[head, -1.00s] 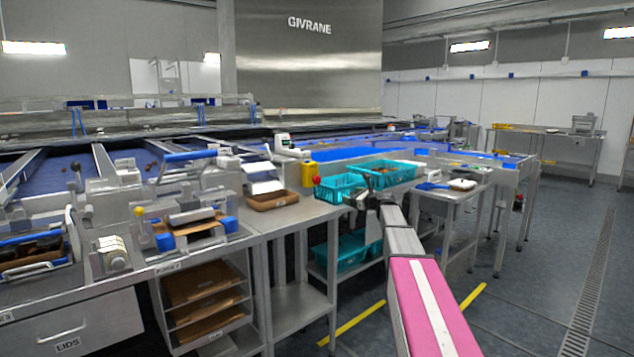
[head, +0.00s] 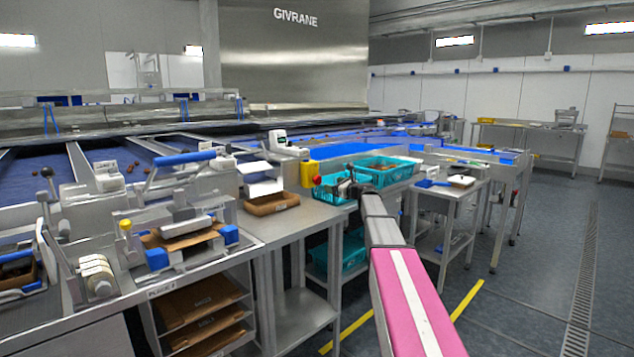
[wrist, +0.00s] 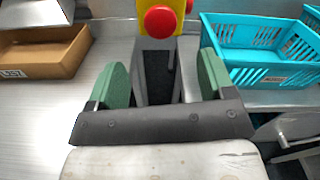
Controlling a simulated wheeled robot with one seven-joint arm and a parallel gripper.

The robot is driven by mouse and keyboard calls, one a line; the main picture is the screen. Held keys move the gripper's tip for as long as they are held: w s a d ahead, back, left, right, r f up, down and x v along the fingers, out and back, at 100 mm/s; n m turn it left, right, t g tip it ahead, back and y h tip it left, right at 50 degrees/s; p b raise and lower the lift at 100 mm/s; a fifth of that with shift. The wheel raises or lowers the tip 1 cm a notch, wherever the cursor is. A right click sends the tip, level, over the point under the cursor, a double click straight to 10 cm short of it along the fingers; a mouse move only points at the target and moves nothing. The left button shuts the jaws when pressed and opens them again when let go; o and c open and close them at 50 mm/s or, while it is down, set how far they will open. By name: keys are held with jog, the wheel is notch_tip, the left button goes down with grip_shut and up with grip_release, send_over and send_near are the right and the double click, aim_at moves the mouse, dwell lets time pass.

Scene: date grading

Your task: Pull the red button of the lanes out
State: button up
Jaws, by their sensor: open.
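The red button (head: 317,180) sits on the front of a small yellow box (head: 309,171) at the edge of the lanes, beside a teal basket. In the wrist view the round red button (wrist: 160,21) shows at the top centre, on its yellow box (wrist: 181,8). My gripper (wrist: 163,80) is open, with two green-padded fingers apart and nothing between them. The button lies beyond the fingertips, roughly in line with the gap, and is not touched. In the head view my gripper (head: 352,190) is small, just right of the button.
Teal baskets (head: 385,178) stand right of the button; one (wrist: 262,77) is close to the right finger in the wrist view. A brown cardboard tray (wrist: 42,52) lies to the left on the steel table (wrist: 30,110). A side table (head: 450,190) stands farther right.

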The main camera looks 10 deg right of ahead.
jog(key=x, duration=1)
jog(key=c, duration=1.2)
jog(key=shift+c, duration=0.3)
jog(key=shift+s+d, duration=0.35)
jog(key=shift+s, duration=0.2)
jog(key=o, duration=1.3)
jog(key=shift+c, duration=0.2)
send_near(319, 180)
jog(key=shift+v, duration=1.05)
jog(key=shift+d+f, duration=0.1)
jog(key=shift+d, duration=0.05)
